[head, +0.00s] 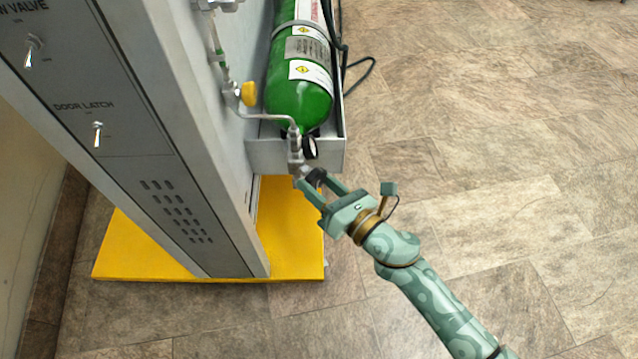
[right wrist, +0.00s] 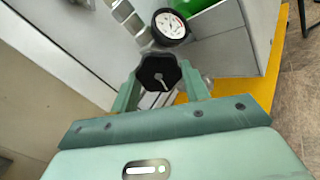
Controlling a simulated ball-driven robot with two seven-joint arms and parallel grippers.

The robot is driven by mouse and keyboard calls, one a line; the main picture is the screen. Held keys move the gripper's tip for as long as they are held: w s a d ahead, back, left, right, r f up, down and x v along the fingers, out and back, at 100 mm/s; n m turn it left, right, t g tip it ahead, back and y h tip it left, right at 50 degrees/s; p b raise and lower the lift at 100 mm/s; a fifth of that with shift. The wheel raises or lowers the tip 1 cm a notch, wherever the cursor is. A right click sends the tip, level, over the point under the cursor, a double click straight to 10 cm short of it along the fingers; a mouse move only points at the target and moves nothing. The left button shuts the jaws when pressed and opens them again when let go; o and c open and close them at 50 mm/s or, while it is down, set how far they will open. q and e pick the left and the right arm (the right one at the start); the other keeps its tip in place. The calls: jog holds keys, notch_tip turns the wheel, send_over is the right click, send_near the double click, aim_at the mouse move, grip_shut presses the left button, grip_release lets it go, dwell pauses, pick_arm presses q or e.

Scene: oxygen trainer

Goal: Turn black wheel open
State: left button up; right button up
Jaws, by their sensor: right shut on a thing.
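The black wheel (right wrist: 160,76) is a lobed knob on the valve below the green cylinder (head: 299,88). In the head view the wheel (head: 317,179) shows small and dark between the fingers of my right gripper (head: 320,184). In the right wrist view my right gripper (right wrist: 161,88) has one finger on each side of the wheel and is shut on it. A round pressure gauge (right wrist: 170,25) sits just beyond the wheel, and it also shows in the head view (head: 310,148). My left gripper is in neither view.
A grey cabinet (head: 190,130) with toggle switches stands left of the cylinder on a yellow base (head: 150,250). A yellow knob (head: 249,94) and metal tubing are above the valve. A dark hose (head: 360,75) runs behind the cylinder. The tiled floor on the right is clear.

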jog(key=shift+d+f+n+b, duration=0.1)
jog(key=shift+f+n+b, duration=0.2)
jog(key=shift+n, duration=0.6)
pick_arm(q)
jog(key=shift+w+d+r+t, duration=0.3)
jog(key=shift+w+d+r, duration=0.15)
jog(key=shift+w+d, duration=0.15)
pick_arm(e)
jog(key=shift+r, duration=0.1)
jog(key=o, duration=1)
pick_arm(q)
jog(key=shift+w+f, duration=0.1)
pick_arm(e)
jog(key=shift+r, duration=0.1)
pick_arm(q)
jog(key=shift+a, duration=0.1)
